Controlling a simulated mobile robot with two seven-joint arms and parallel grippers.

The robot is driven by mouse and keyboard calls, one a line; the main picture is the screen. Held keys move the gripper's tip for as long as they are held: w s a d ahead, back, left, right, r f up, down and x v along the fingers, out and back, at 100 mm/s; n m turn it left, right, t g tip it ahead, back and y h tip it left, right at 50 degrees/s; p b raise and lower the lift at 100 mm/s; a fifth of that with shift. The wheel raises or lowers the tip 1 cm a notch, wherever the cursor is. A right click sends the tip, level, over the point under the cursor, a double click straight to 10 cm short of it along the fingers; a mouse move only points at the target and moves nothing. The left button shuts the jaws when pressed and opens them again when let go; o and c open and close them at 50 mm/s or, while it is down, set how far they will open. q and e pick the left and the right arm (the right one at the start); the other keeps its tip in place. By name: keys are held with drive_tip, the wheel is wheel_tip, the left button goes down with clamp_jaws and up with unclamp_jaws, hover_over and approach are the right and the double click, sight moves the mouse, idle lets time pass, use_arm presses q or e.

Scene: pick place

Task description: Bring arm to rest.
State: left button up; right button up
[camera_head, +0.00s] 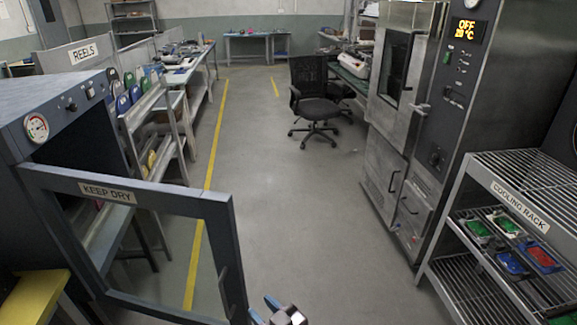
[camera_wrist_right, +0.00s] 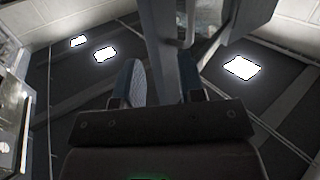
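My right gripper (camera_head: 264,309) shows at the bottom edge of the head view, just right of the free edge of an open door. Its two fingertips are apart. In the right wrist view the fingers (camera_wrist_right: 164,85) stand apart, with a grey upright bar of the door (camera_wrist_right: 158,45) seen in line with the gap. I cannot tell how close the bar is to them. The door (camera_head: 150,197), labelled KEEP DRY, is a dark framed pane on the cabinet (camera_head: 60,95) with a dial. My left gripper is not in view.
A steel oven (camera_head: 400,80) and a cooling rack (camera_head: 485,265) with several red, green and blue items stand at right. A black chair (camera_head: 316,100) stands farther back. Shelves (camera_head: 160,125) line the left. The middle floor (camera_head: 300,210) is clear.

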drive_tip(key=s+d+f+m+t+h, duration=0.15)
drive_tip(key=d+m+h, duration=0.45)
drive_tip(key=d, duration=1.3)
drive_tip(key=s+d+f+m+g+h, duration=0.1)
drive_tip(key=s+d+f+h, duration=0.2)
drive_tip(key=s+d, duration=0.3)
drive_tip(key=s+d+f+m+g+h, duration=0.1)
drive_tip(key=s+d+f+h, duration=0.1)
drive_tip(key=s+d, duration=0.4)
drive_tip(key=shift+s+d+f+h, duration=0.35)
drive_tip(key=shift+d+f, duration=0.4)
drive_tip(key=shift+d, duration=0.45)
drive_tip(key=shift+w+a, duration=0.1)
drive_tip(key=shift+w, duration=0.1)
